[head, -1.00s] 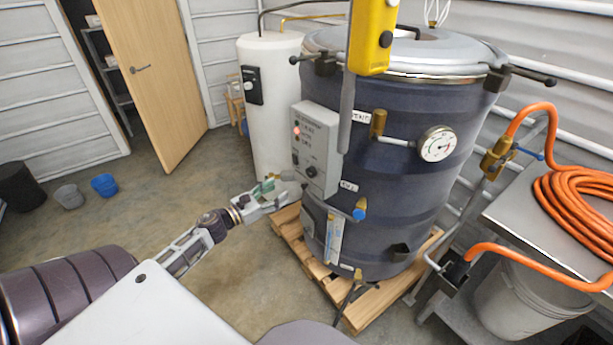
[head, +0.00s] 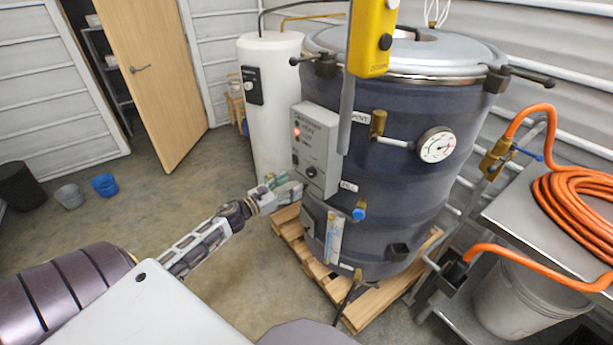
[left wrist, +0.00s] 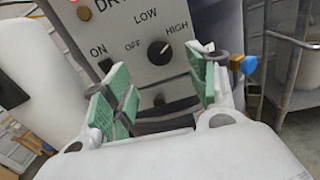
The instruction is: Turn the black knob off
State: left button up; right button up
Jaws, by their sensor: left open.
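The black knob (left wrist: 159,53) is on the grey control box in the left wrist view, with ON, OFF, LOW and HIGH printed around it. Its white mark points up and right, toward HIGH. The knob also shows small on the box front in the head view (head: 311,171). My left gripper (left wrist: 160,85) is open, its green pads apart and empty. The knob appears beyond and between the fingertips, with no contact seen. In the head view the left gripper (head: 287,191) is just below and left of the control box (head: 316,145). My right gripper is not seen.
The box is fixed to a large dark drum (head: 400,200) on a wooden pallet (head: 365,312). A white tank (head: 270,110) stands behind left. A yellow pendant (head: 371,40) hangs in front of the drum.

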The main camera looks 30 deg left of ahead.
aim_at(309, 174)
pick_arm(q)
jog(key=shift+p+x, duration=0.35)
jog(key=shift+x, duration=3.6)
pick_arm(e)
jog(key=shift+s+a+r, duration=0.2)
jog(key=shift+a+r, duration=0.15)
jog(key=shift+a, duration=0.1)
pick_arm(q)
jog(key=c, duration=1)
